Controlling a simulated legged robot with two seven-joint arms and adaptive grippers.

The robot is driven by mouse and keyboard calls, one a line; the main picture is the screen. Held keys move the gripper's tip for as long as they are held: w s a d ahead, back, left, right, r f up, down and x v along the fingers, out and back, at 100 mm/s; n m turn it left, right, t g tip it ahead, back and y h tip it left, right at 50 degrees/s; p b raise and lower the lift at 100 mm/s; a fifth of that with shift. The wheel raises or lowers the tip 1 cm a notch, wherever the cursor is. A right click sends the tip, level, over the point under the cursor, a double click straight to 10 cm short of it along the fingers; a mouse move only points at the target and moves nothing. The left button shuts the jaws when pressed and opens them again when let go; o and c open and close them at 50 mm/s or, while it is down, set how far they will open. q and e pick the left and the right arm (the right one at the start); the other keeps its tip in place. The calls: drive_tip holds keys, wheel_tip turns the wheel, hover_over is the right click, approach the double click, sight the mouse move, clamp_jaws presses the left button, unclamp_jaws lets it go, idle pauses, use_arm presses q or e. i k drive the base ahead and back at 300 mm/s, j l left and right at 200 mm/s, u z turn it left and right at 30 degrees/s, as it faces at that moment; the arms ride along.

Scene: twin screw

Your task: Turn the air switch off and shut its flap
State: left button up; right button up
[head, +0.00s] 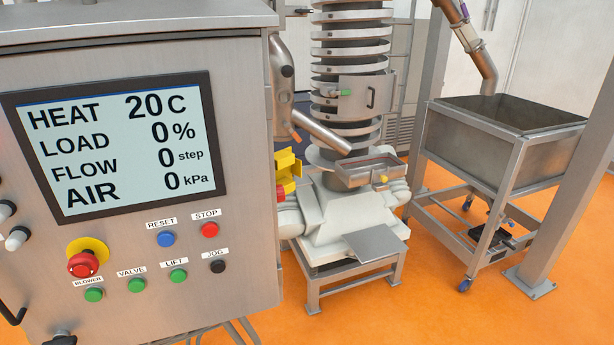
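A grey metal control cabinet (250,235) fills the left of the head view. Its display (117,140) reads HEAT 20 C, LOAD 0 %, FLOW 0 step and AIR 0 kPa. A yellow part (287,165), perhaps a flap, sticks out past the cabinet's right edge. A small red part (280,193) shows just below it. The cabinet partly hides both, so I cannot tell for sure whether they are the air switch and its flap, or how the switch is set. Neither of my grippers is in view.
The cabinet front has a red mushroom button (84,264) on yellow, and labelled buttons. Behind stands a spiral conveyor (349,45) on a pale base (335,222). A metal bin (475,150) on a wheeled frame stands right, beside a post (565,190). Orange floor (400,315) is clear in front.

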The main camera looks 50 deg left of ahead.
sight(279, 190)
drive_tip(key=i+u, duration=0.15)
drive_tip(key=u, duration=0.25)
drive_tip(key=i+u, duration=0.2)
drive_tip(key=u, duration=0.2)
drive_tip(key=i+l+u, duration=0.1)
drive_tip(key=u, duration=0.3)
drive_tip(key=i+l+u, duration=0.15)
drive_tip(key=u, duration=0.25)
drive_tip(key=i+l+u, duration=0.15)
drive_tip(key=u, duration=0.25)
drive_tip(key=i+l+u, duration=0.1)
drive_tip(key=i+u, duration=0.2)
drive_tip(key=u, duration=0.15)
drive_tip(key=i+l+u, duration=0.25)
drive_tip(key=u, duration=0.2)
